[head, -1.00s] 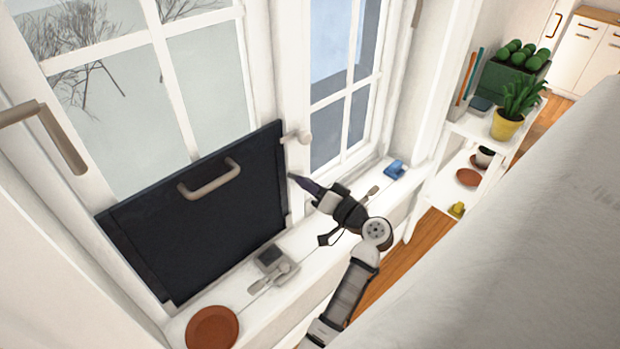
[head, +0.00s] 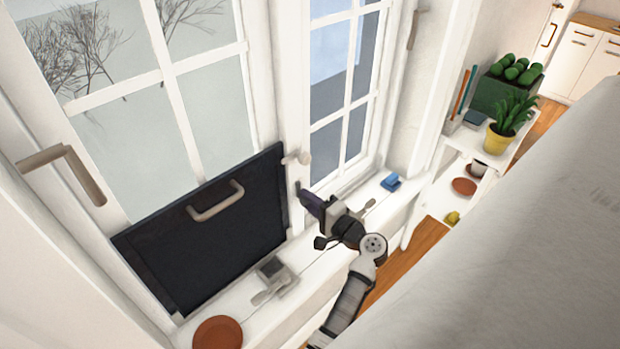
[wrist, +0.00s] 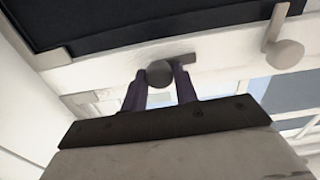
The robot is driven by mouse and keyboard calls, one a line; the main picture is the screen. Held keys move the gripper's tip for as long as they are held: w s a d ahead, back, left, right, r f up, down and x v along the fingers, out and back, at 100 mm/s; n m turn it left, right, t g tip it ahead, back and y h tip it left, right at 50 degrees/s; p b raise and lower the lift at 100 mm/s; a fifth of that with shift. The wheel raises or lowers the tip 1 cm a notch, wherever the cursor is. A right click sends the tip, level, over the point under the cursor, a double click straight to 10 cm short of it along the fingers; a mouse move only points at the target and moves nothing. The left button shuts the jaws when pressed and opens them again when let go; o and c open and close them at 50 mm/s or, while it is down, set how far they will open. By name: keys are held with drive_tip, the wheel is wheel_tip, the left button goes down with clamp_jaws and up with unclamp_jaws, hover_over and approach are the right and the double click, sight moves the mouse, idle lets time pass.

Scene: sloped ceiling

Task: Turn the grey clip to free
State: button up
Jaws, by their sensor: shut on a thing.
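The grey clip (wrist: 160,73) is a round knob with a short flat bar running to the right in the wrist view. Its bar lies roughly along the edge of the dark panel (wrist: 110,22). The purple fingers of my gripper (wrist: 160,86) are shut on the knob, one on each side. In the head view my gripper (head: 303,192) is at the window post by the panel's right edge, and its fingers largely hide this clip. A second, paler clip (head: 296,158) sits higher on the post; it also shows in the wrist view (wrist: 284,54), with its bar pointing towards the panel.
The dark panel has a beige handle (head: 216,202) and leans at the window. On the white sill are a terracotta saucer (head: 217,333), a grey object (head: 272,270) and a blue object (head: 390,182). A white shelf (head: 470,143) with plants stands right.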

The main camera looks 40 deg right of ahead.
idle(0.3)
drive_tip(key=o, duration=1)
drive_tip(key=shift+c, duration=0.2)
drive_tip(key=s+d+b, duration=0.1)
drive_tip(key=s+b, duration=0.2)
drive_tip(key=s, duration=1)
drive_tip(key=shift+s, duration=0.4)
drive_tip(key=shift+d, duration=0.1)
